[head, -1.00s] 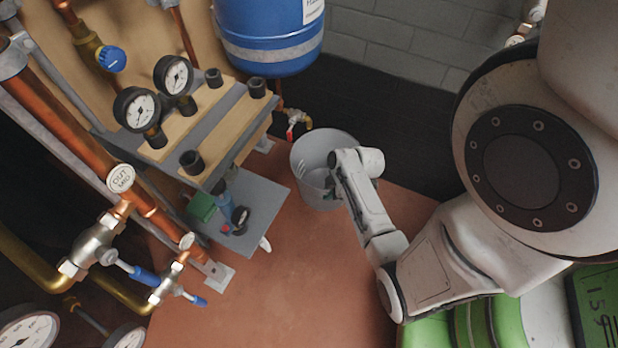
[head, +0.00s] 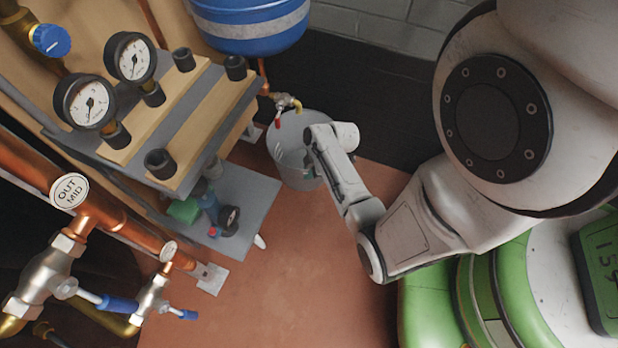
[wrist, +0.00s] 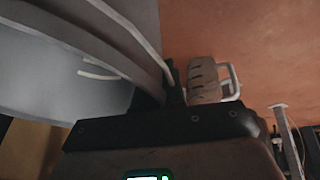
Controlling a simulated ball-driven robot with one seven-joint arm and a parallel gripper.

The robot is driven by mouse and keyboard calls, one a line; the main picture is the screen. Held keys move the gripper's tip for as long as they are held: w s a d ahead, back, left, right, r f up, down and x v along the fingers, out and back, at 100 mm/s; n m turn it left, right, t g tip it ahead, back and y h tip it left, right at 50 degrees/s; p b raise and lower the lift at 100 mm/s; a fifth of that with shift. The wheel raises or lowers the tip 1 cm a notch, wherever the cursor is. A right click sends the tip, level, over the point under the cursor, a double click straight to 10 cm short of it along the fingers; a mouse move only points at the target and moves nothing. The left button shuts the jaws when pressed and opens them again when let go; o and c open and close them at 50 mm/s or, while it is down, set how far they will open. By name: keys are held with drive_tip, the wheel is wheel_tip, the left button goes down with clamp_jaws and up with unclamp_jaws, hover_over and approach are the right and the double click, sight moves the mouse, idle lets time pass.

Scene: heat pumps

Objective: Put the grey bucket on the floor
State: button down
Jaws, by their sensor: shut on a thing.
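The grey bucket (head: 284,150) is below the blue tank in the head view, with its open top facing up. My gripper is at its right side, largely hidden behind my wrist. In the wrist view, the bucket (wrist: 60,70) fills the upper left, its curved rim running down to the jaws. My gripper (wrist: 176,84) is shut on the bucket's rim. The reddish floor (head: 290,235) shows beside and in front of the bucket. I cannot tell whether the bucket's bottom touches the floor.
A tap with a red handle (head: 280,110) sits just above the bucket's far rim. The blue tank (head: 250,22) hangs above. A grey shelf (head: 255,200) with small items stands left of the bucket. Pipes and valves fill the left. The middle floor is clear.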

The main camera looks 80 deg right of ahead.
drive_tip(key=shift+f+b, duration=0.8)
drive_tip(key=shift+f, duration=0.95)
drive_tip(key=c, duration=1.2)
unclamp_jaws()
drive_tip(key=p+v, duration=0.6)
drive_tip(key=v, duration=0.6)
drive_tip(key=w+a+r+m+g, duration=0.2)
drive_tip(key=a+r, duration=0.5)
drive_tip(key=a, duration=0.5)
drive_tip(key=w+a+r+m+g, duration=0.1)
drive_tip(key=w+a+r+m, duration=0.2)
drive_tip(key=a+r, duration=0.4)
drive_tip(key=a, duration=0.4)
drive_tip(key=shift+w+a+r+g+h, duration=0.3)
drive_tip(key=shift+w+a+r+g, duration=0.05)
drive_tip(key=shift+w+r+g, duration=0.05)
